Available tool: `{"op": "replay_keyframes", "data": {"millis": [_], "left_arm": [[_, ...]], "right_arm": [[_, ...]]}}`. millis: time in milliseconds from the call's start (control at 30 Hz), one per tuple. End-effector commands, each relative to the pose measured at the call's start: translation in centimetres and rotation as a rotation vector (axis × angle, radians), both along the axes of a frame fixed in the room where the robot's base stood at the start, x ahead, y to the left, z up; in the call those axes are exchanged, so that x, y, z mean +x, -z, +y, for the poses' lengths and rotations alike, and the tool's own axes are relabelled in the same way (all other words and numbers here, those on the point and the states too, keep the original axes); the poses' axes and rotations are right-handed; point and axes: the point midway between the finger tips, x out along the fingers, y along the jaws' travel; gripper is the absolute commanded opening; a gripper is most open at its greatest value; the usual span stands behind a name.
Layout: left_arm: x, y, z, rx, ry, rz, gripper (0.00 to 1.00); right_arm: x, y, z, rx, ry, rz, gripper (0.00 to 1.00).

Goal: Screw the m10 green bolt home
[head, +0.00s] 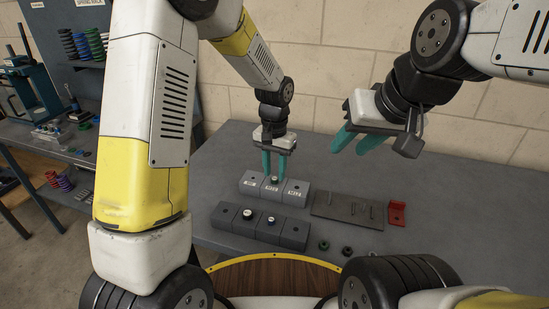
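My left gripper (274,168) points down over the middle block of the rear labelled block row (248,184). Its two teal fingers stand apart, one on each side of a small round bolt head (275,179) on that block. The bolt head looks dark with a greenish tint. It is partly hidden, and I cannot tell whether the fingers touch it or how deep it sits. My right gripper (357,142) is open and empty, raised above the table to the right, its fingers pointing down and left.
A front block row (292,234) holds small round-headed pieces. A grey plate (347,209) and a red bracket (397,213) lie farther right. A shelf with coloured springs (83,45) stands at left. The table's right side is clear.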

Motion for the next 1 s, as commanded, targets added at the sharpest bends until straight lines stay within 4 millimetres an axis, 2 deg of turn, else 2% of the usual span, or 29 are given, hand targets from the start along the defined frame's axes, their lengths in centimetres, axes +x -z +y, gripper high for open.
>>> {"op": "replay_keyframes", "data": {"millis": [167,400,500,1000], "left_arm": [[0.00,-0.02,-0.02,0.001,-0.106,0.000,0.32],[-0.02,-0.02,-0.06,0.000,-0.509,-0.001,0.32],[-0.01,-0.01,-0.02,0.001,-0.620,0.000,0.32],[-0.03,0.53,0.04,0.002,-0.660,0.002,0.32]], "right_arm": [[0.00,0.00,0.00,0.000,0.000,0.000,0.36],[0.00,0.00,0.00,0.000,0.000,0.000,0.36],[0.00,0.00,0.00,0.000,0.000,0.000,0.36],[0.00,0.00,0.00,0.000,0.000,0.000,0.36]]}}
